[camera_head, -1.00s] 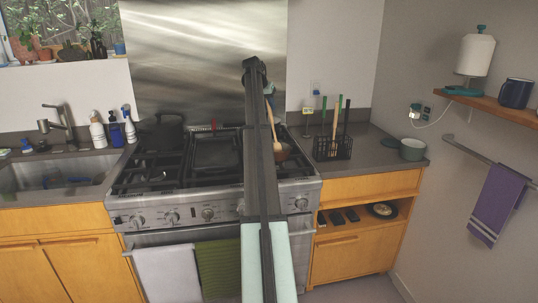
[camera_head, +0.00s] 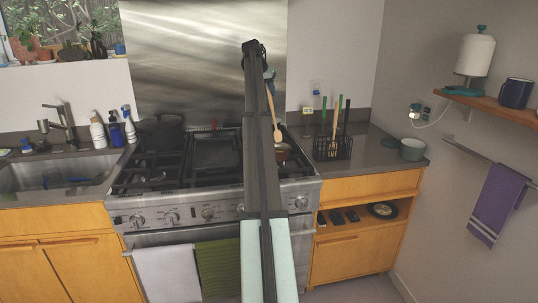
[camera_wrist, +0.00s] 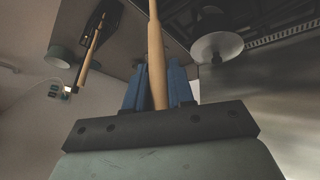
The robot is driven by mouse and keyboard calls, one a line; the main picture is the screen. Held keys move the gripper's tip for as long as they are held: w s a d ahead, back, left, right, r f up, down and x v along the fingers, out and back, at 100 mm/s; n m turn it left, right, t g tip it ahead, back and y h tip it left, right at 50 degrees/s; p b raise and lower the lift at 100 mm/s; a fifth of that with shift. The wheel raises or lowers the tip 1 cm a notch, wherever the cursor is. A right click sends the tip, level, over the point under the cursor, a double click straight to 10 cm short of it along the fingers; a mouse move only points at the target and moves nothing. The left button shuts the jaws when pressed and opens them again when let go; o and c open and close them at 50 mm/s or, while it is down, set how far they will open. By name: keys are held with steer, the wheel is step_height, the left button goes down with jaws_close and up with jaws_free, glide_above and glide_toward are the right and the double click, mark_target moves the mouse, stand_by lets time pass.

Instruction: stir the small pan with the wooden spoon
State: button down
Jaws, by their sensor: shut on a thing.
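My gripper (camera_wrist: 157,82) has its blue fingers shut on the handle of the wooden spoon (camera_wrist: 156,45) in the wrist view. In the head view the spoon (camera_head: 273,112) hangs steeply downward, just right of my arm, with its broad end lowest. The small pan (camera_head: 284,153) sits on the right rear of the stove, partly hidden by my arm. The spoon's low end shows just above the pan's near area; whether it touches the pan I cannot tell. The spoon's far end is out of the wrist view.
A black utensil rack (camera_head: 332,148) with several upright tools stands on the counter to the right. A green pot (camera_head: 412,149) is farther right. A dark pot (camera_head: 161,131) and a griddle (camera_head: 214,151) are on the stove's left and middle. A steel backsplash (camera_head: 200,60) rises behind.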

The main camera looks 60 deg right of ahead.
steer(key=shift+r, duration=2.95)
steer(key=w+a+f+n+t, duration=0.1)
steer(key=w+a+f+n, duration=0.3)
steer(key=a, duration=0.6)
steer(key=w+a+f+t, duration=0.1)
steer(key=w+a, duration=0.6)
steer(key=a, duration=0.4)
steer(key=w+a+f+n+t, duration=0.1)
steer(key=w+a+f+n, duration=0.3)
steer(key=a, duration=0.6)
steer(key=w+a+f+n+t+y, duration=0.1)
steer(key=w+a+f+n, duration=0.15)
steer(key=a, duration=1.35)
steer(key=w+a+f+n+t+y, duration=0.2)
steer(key=a+f, duration=0.1)
steer(key=a, duration=1.3)
steer(key=s+a+f, duration=0.3)
steer(key=a+f, duration=0.4)
steer(key=f, duration=0.4)
steer(key=s+a+f+n, duration=0.1)
steer(key=s+a+f, duration=0.2)
steer(key=a+f, duration=0.4)
steer(key=s+a+f+n, duration=0.1)
steer(key=s+a+f, duration=0.3)
steer(key=a+f, duration=0.4)
step_height(320, 180, down, 7)
steer(key=shift+r+y, duration=0.2)
steer(key=shift+y, duration=0.2)
